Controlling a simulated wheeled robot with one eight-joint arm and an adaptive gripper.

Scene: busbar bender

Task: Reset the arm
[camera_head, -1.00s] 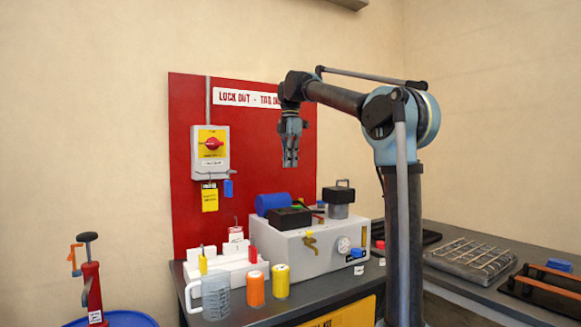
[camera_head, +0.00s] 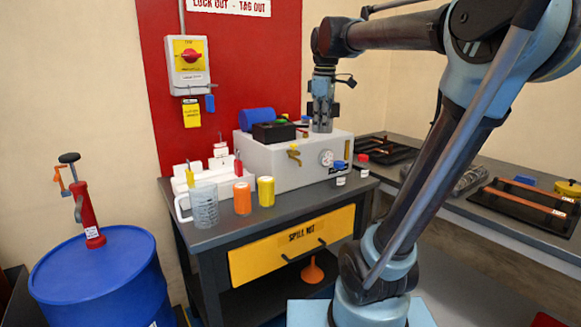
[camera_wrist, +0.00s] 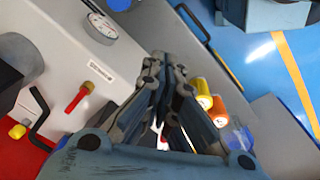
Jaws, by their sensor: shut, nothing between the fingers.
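My gripper (camera_head: 321,126) hangs fingers-down in front of the red lockout board, by the top of the grey machine box (camera_head: 290,160). Its fingers are shut and hold nothing. The head view does not show clearly whether it is in front of or above the box. In the wrist view, my gripper (camera_wrist: 168,62) has its fingertips together, with the box's pale face, dial (camera_wrist: 100,28) and red-handled valve (camera_wrist: 78,98) to their left.
The cabinet top holds a clear jug (camera_head: 204,206), an orange cylinder (camera_head: 242,198) and a yellow cylinder (camera_head: 265,191). A blue drum (camera_head: 100,280) with a red pump (camera_head: 88,212) stands at the left. A side bench (camera_head: 480,200) carries black racks.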

